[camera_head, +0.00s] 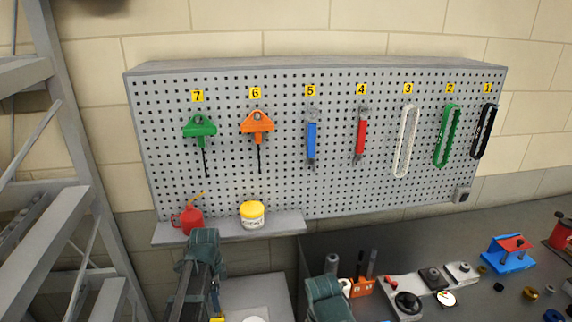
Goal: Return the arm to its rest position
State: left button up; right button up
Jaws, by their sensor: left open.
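My left arm (203,250) is folded at the bottom of the view, left of centre, in front of the small shelf. My left gripper (214,301) is low beside its links, mostly hidden; it is open, and I see nothing held in it. Part of my right arm (328,300) shows at the bottom edge, over the near side of the dark bench. My right gripper does not show.
A grey pegboard (230,180) with numbered hanging tools stands behind. Its shelf (285,224) holds a red oil can (188,219) and a yellow-lidded tub (252,214). A dark bench (400,245) with several parts lies right; a grey ladder-like frame (75,160) stands left.

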pick_arm(q)
jog(key=s+d+f+n+b, duration=0.1)
jog(key=s+d+n, duration=0.4)
jog(key=d, duration=0.4)
jog(key=s+d+f+n+y+b, duration=0.1)
jog(key=s+d+f+n+b, duration=0.1)
jog(key=s+d+n, duration=0.3)
jog(key=s+d, duration=0.3)
jog(key=d, duration=0.2)
jog(key=shift+d+f, duration=0.15)
jog(key=shift+d, duration=0.05)
jog(key=shift+s, duration=0.1)
